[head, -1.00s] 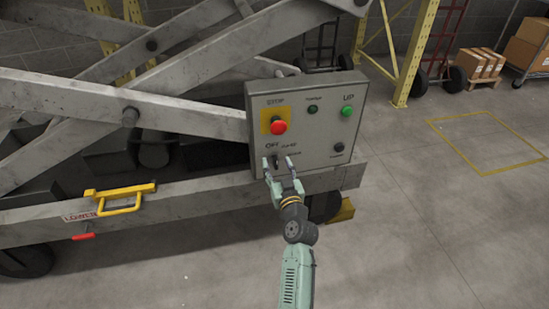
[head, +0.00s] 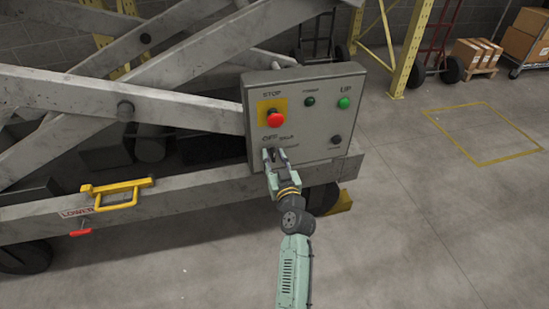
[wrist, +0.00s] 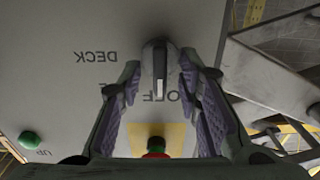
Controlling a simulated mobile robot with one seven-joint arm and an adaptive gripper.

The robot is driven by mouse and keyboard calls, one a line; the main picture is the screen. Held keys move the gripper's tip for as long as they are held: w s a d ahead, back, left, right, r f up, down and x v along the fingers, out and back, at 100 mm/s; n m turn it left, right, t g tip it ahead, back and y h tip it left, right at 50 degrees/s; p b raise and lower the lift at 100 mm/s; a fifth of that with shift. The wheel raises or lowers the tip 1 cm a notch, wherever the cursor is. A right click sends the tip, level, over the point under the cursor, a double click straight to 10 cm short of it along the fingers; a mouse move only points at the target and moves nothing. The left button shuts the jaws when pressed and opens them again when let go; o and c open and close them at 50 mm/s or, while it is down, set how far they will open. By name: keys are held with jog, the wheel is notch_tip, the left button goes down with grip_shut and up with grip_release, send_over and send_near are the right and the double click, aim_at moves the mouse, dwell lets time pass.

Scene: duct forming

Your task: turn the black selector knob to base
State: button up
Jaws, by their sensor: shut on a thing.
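The black selector knob (wrist: 157,57) sits between my two fingers in the wrist view, which shows the panel upside down. Its white mark points toward the OFF label. A DECK label stands to the left of the knob there, and another label is mostly hidden by a finger. My gripper (head: 274,153) is at the lower left of the grey control panel (head: 312,153) in the head view, closed on the knob. The gripper covers the knob in that view.
The red STOP button (head: 274,118) on its yellow plate is just above my gripper. A green UP button (head: 344,103) and a small black knob (head: 335,140) are farther right. A yellow handle (head: 118,194) is at the left. The floor at right is mostly clear.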

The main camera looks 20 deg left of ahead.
jog(key=shift+c, duration=1.2)
jog(key=shift+m, duration=0.4)
jog(key=m, duration=0.3)
jog(key=shift+w+d, duration=0.1)
jog(key=shift+d+m, duration=0.1)
jog(key=shift+m, duration=2.4)
jog(key=o, duration=1.1)
jog(key=shift+f, duration=0.1)
